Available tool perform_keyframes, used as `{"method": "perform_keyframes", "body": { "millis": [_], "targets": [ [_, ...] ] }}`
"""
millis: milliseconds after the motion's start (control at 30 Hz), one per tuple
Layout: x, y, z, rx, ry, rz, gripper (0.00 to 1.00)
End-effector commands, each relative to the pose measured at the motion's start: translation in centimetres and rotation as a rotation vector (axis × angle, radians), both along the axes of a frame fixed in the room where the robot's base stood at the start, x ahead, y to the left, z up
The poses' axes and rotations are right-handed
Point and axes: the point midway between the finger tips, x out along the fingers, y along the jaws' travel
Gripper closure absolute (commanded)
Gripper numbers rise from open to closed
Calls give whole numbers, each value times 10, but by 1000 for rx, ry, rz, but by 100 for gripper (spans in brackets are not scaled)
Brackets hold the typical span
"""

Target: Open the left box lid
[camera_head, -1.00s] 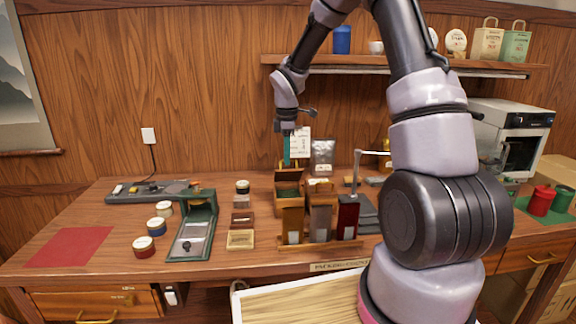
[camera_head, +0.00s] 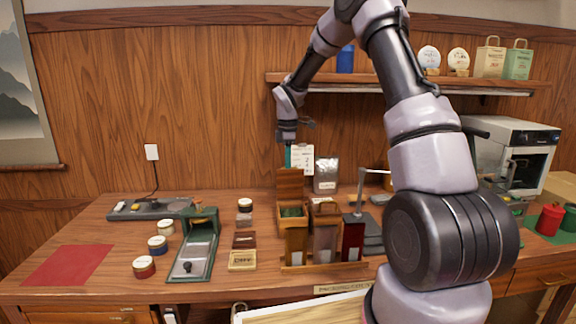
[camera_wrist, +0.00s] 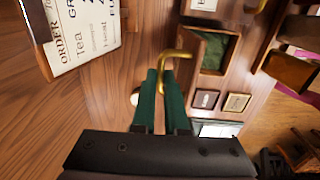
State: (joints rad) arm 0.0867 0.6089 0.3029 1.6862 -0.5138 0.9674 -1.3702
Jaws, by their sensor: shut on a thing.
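The left box (camera_head: 297,240) is a wooden bin in the rack at the middle of the desk, with green contents showing in its top. Its wooden lid (camera_head: 290,184) stands raised, about upright, at the back of the box opening. My gripper (camera_head: 288,158), with teal fingers, is above and behind the box at the lid's top edge. In the wrist view my gripper (camera_wrist: 162,78) is shut on the brass lid handle (camera_wrist: 176,56). The open box (camera_wrist: 216,52) shows beyond it with the green inside. The handle is hidden in the head view.
Two more bins, a grey-brown one (camera_head: 325,243) and a red one (camera_head: 352,240), stand to the right in the rack. An order card (camera_head: 302,159) and a silver pouch (camera_head: 326,175) stand behind.

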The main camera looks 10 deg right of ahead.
Motion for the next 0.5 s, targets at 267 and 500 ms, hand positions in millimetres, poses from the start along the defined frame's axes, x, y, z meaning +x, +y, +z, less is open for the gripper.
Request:
{"method": "perform_keyframes", "body": {
  "millis": [267,500],
  "targets": [
    [1,-2,-1,-2,2,-1,100],
    [1,-2,-1,-2,1,-1,66]
  ]
}}
